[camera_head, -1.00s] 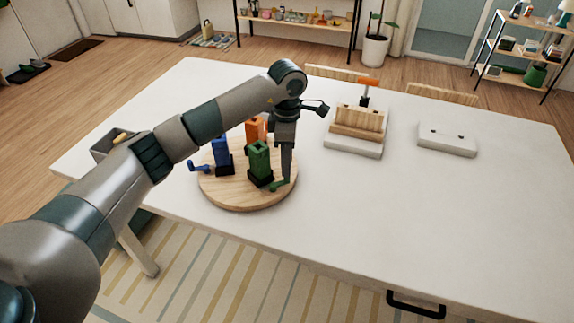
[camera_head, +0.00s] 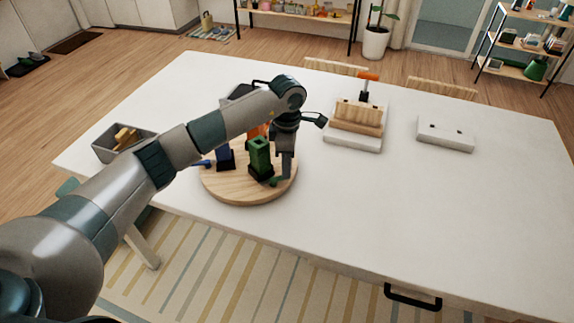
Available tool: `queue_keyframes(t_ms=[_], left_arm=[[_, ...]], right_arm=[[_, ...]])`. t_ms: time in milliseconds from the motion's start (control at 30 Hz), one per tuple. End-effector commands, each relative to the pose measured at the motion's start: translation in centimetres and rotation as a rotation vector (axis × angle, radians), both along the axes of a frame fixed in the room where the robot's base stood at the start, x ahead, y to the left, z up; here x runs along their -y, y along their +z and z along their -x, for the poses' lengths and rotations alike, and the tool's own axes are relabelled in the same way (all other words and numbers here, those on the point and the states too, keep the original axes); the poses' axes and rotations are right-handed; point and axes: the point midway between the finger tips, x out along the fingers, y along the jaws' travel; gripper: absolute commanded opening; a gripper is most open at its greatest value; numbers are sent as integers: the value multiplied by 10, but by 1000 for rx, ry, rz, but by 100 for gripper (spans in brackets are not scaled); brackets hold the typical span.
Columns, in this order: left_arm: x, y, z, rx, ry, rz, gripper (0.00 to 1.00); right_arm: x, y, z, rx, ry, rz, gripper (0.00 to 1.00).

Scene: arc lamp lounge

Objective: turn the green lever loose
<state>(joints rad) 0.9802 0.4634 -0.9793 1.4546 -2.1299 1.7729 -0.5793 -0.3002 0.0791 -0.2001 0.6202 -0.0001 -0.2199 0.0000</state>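A green clamp block (camera_head: 260,155) stands on a round wooden board (camera_head: 245,194) on the white table. Its green lever (camera_head: 276,181) sticks out low on its right side. My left gripper (camera_head: 287,176) points down at the lever's end, touching or very close to it. Whether its fingers are open or closed on the lever is too small to tell. A blue clamp (camera_head: 226,157) with a blue lever (camera_head: 201,163) stands left of the green one. An orange clamp (camera_head: 259,131) behind is mostly hidden by my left arm. My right gripper is not in view.
A grey bin (camera_head: 109,150) with wooden pieces stands at the table's left. A wooden block in a white base with an orange-handled tool (camera_head: 367,77) stands behind right. A white two-hole block (camera_head: 446,134) lies farther right. The table's front right is clear.

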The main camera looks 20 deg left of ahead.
Motion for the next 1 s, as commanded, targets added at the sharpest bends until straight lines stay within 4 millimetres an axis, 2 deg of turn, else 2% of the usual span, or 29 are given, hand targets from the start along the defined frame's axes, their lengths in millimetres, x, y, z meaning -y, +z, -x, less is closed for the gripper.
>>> queue_keyframes(t_ms=[167,533,967,1000], left_arm=[[-2,-3,-2,1,36,0,0],[-10,-3,-9,3,287,0,0],[-12,1,-10,1,344,-1,0],[-12,1,-10,1,343,-1,22]], right_arm=[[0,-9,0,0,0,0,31],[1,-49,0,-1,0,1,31],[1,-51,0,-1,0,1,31],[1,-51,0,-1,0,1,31]])
